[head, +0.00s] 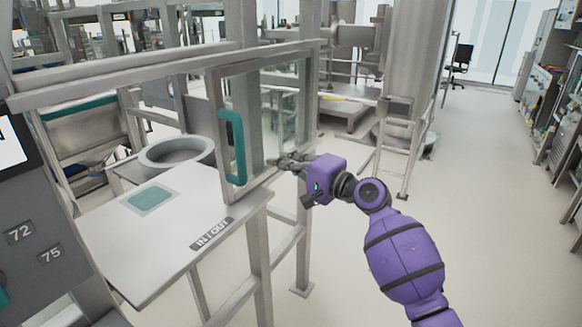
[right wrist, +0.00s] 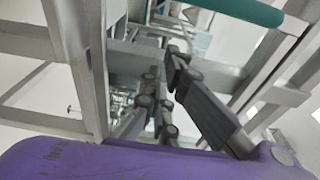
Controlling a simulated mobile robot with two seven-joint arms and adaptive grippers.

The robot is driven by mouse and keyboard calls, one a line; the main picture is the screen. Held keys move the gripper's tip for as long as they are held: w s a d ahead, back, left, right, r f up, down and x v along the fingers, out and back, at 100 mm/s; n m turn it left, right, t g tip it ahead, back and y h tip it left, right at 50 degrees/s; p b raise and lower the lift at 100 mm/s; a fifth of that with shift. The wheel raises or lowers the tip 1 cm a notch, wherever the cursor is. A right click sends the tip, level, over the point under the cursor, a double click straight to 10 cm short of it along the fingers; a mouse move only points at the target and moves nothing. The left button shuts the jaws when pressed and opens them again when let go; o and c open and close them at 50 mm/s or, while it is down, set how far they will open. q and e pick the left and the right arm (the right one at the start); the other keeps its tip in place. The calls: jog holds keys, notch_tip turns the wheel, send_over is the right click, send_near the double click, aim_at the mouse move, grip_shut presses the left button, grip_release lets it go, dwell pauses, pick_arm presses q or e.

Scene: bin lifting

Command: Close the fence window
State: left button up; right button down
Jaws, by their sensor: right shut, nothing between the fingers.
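The fence window (head: 283,100) is a clear pane in a grey metal frame, at the right part of the fence in the head view. A teal vertical handle (head: 236,150) is on its left side. The fence opening left of the window, above the white table, is uncovered. My right gripper (head: 277,161) is shut and empty, at the window's lower right part, right of the handle. Whether it touches the frame cannot be told. In the right wrist view its dark fingers (right wrist: 160,100) show among grey bars, with a teal bar (right wrist: 235,10) at the top. My left gripper is out of view.
A grey control panel (head: 35,230) is at the left edge. The floor (head: 490,200) to the right is clear.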

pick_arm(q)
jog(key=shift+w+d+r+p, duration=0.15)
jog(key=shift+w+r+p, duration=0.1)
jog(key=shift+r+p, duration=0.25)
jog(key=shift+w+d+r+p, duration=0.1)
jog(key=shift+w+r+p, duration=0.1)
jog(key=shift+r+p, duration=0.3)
pick_arm(e)
jog(key=a, duration=0.5)
jog(key=shift+a, duration=0.2)
jog(key=shift+s+f, duration=0.1)
